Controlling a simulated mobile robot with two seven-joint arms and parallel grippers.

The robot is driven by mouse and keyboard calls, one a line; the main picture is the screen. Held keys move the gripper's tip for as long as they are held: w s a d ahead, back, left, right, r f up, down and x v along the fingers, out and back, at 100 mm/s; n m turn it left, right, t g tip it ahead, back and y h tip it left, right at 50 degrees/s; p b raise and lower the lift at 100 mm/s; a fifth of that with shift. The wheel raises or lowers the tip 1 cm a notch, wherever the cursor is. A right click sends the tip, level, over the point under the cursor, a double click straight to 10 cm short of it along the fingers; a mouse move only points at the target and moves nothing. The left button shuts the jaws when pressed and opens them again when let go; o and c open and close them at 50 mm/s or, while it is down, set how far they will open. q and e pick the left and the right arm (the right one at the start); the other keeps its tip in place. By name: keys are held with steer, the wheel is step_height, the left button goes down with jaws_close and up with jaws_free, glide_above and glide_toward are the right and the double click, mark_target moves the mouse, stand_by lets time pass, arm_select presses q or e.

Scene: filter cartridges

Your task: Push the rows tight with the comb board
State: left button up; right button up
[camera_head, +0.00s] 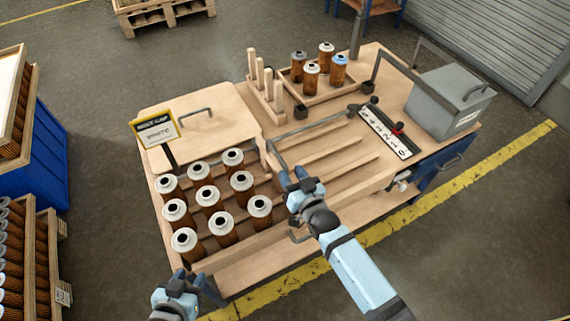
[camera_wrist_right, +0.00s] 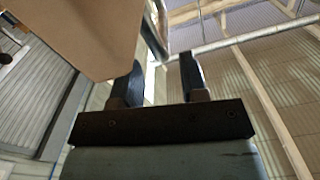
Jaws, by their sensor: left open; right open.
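The comb board (camera_head: 264,88), as I take it, is a pale wooden board with several upright pegs at the back of the bench. Several filter cartridges (camera_head: 208,196) with white caps and brown pleated bodies stand upright in rows in a tray at the left, with gaps between them. Thin wooden rails (camera_head: 340,170) run to the right of them. My right gripper (camera_head: 297,182) is open over the bench, right of the cartridges; its two empty fingers show in the right wrist view (camera_wrist_right: 163,80). My left gripper (camera_head: 192,284) is open and empty at the bench's front left, near the front cartridges.
A small tray (camera_head: 286,76) holds several cartridges, one with a blue cap. A grey box (camera_head: 450,100) and a numbered strip (camera_head: 385,133) are at the right. A yellow-black sign (camera_head: 155,130) stands at the left. A grey bent bar (camera_head: 315,127) lies close to my right gripper.

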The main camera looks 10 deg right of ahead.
steer(key=v, duration=0.8)
steer(key=shift+s+b, duration=0.4)
steer(key=shift+b, duration=0.05)
steer(key=shift+d+r, duration=0.1)
steer(key=shift+d, duration=0.05)
